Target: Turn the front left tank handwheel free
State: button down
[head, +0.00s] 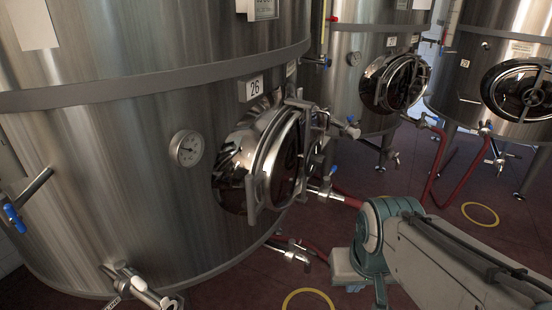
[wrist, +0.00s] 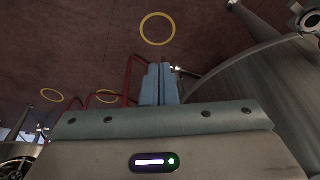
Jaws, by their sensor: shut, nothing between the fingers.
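The front left tank (head: 110,150) is a big steel cylinder marked 26 that fills the left of the head view. Its round manway door (head: 280,160) is seen at a steep angle. The handwheel (head: 316,155) is seen nearly edge-on at the door's right side, so its details are hard to make out. My gripper (wrist: 160,84) is shut and empty in the wrist view, with its two blue-grey fingers together over the floor. In the head view my arm reaches in at the lower right, apart from the handwheel, and the fingertips are not clearly visible.
Two more tanks stand behind, with round doors (head: 395,82) and (head: 520,90). Red hoses (head: 437,165) run to valves low on the tanks. A dial gauge (head: 187,148) and a blue-handled valve (head: 14,218) sit on the front tank. Yellow rings (head: 480,214) mark the dark red floor.

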aim_at(309, 158)
jog(key=u, duration=0.05)
jog(key=k, duration=0.5)
jog(key=z, duration=0.55)
jog(key=i, duration=1.25)
jog(key=z, duration=0.35)
